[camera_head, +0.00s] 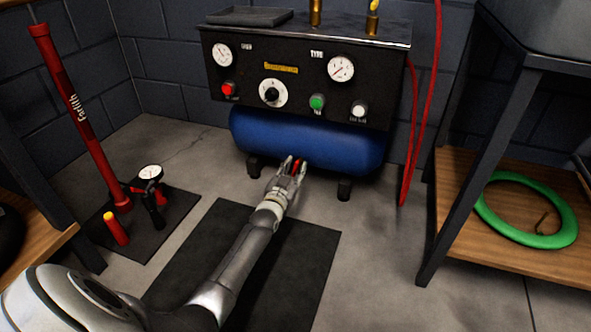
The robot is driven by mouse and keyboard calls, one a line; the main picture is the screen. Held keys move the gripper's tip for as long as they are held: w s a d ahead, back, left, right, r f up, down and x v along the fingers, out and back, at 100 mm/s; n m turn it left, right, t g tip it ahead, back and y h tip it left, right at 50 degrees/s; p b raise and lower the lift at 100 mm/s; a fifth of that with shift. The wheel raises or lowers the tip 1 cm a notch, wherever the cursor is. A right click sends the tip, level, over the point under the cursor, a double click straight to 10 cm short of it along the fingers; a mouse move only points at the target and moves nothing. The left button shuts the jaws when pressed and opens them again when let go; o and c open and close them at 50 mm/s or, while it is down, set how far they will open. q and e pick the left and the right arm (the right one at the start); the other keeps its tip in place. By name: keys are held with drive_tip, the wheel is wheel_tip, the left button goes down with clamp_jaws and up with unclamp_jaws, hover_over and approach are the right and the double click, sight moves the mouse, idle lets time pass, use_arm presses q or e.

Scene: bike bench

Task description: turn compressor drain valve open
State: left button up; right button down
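The compressor has a blue tank (345,155) under a black panel (306,89) with two gauges, a dial and several buttons, standing against the back wall. My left gripper (295,161) is at the lower front of the tank, its fingers spread apart. A small red part (295,166), which looks like the drain valve handle, shows between the fingers. I cannot tell whether the fingers touch it, and most of it is hidden by the gripper. My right gripper is not in view.
A red floor pump (75,110) stands at left on a dark mat. A black mat (300,250) lies under my arm. A red hose (414,130) hangs right of the compressor. A wooden shelf at right holds a green tire (487,207).

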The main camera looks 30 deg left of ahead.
use_arm(q)
clamp_jaws()
drive_tip(key=shift+r+n+p, duration=0.1)
drive_tip(key=shift+n+p, duration=0.2)
drive_tip(key=shift+p, duration=0.1)
drive_tip(key=shift+n, duration=0.3)
unclamp_jaws()
wheel_tip(320, 180, up, 10)
idle(0.5)
